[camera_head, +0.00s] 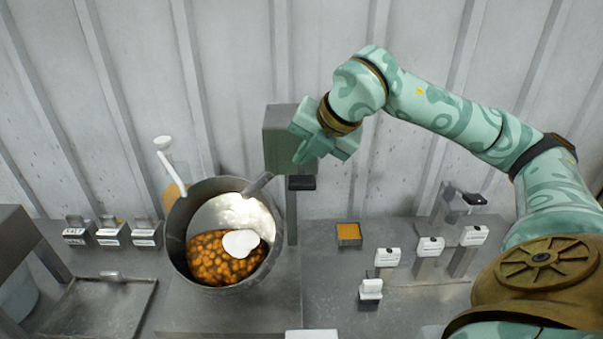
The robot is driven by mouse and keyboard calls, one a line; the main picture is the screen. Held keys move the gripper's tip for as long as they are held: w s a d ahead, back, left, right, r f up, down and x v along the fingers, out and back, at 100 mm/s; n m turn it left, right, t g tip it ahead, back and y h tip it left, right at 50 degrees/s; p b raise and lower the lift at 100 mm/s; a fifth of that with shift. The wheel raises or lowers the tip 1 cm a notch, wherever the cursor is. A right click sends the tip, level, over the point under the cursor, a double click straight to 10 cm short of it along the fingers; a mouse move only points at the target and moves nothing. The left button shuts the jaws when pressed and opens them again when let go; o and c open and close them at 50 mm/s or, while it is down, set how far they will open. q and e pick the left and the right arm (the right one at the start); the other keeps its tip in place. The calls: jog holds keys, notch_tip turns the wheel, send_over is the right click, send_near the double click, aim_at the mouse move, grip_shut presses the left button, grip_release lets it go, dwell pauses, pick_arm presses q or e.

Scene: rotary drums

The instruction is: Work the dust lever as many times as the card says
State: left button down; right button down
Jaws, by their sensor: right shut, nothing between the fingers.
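My right gripper (302,157) is shut and empty. It is in front of a grey-green box (283,125) on a post behind the drum, and hides part of it; I cannot tell whether they touch. A tilted open metal drum (177,240) holds orange-brown pieces and a white patch. A white-knobbed lever (163,145) stands behind the drum's left side, and a black-handled lever (473,198) stands at the right. I cannot tell which is the dust lever. Small white cards (387,257) stand at the right; their print is too small to read. My left gripper is not in view.
A small tray of orange powder (348,232) sits right of the drum. Several labelled bins (108,235) stand at the left, behind a shallow metal tray (105,305). A white-topped block (371,289) stands at the front right. A corrugated wall (230,60) closes the back.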

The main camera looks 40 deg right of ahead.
aim_at(308, 177)
jog(key=shift+f, duration=0.1)
dwell(0.7)
jog(key=shift+f+b, duration=0.3)
jog(key=shift+b, duration=0.2)
jog(key=shift+s+a+f+b, duration=0.15)
jog(key=shift+f+b, duration=0.55)
jog(key=shift+b, duration=0.05)
jog(key=shift+s+a+f+b, duration=0.1)
jog(key=shift+s+f+b, duration=0.05)
jog(key=shift+f+b, duration=0.6)
jog(key=shift+s+a+f+b, duration=0.15)
jog(key=shift+f+b, duration=0.55)
dwell(1.7)
jog(key=shift+w+d+r+p, duration=0.15)
jog(key=shift+w+r+p, duration=0.05)
jog(key=shift+r+p, duration=0.95)
jog(key=shift+w+d+r+p, duration=0.1)
jog(key=shift+w+r+p, duration=0.05)
jog(key=shift+r+p, duration=0.95)
jog(key=shift+s+a+r, duration=0.1)
jog(key=shift+s+r, duration=0.05)
jog(key=shift+r, duration=0.3)
jog(key=shift+f, duration=0.1)
